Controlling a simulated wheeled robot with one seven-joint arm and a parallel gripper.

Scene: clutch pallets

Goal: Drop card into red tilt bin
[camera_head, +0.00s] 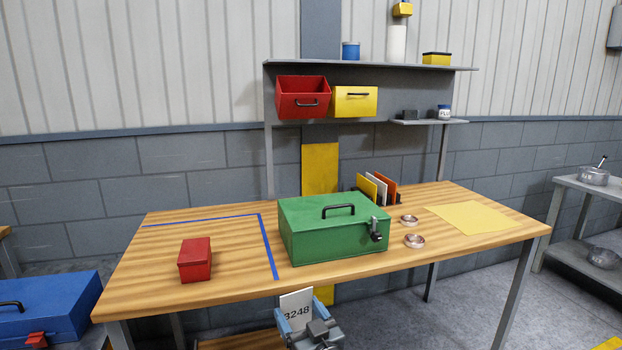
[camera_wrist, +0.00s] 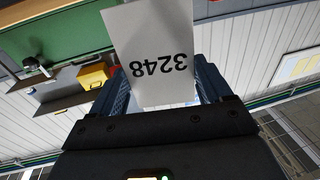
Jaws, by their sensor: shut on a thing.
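A white card (camera_head: 296,306) printed "3248" is in my gripper (camera_head: 302,322) at the front edge of the workbench, below the tabletop level in the head view. In the wrist view the card (camera_wrist: 150,50) stands between the two blue fingers of my gripper (camera_wrist: 160,90), its number upside down. The gripper is shut on the card. The red tilt bin (camera_head: 303,98) hangs on the rack at the back, tipped open at the top. It is well above and behind my gripper. Its inside floor is hidden.
A yellow bin (camera_head: 354,101) hangs right beside the red one. On the workbench (camera_head: 340,280) stand a green toolbox (camera_head: 320,238), a red box (camera_head: 195,261), upright folders (camera_head: 377,188) and copper-coloured rings (camera_head: 414,241). A yellow sheet (camera_head: 470,218) lies at the right.

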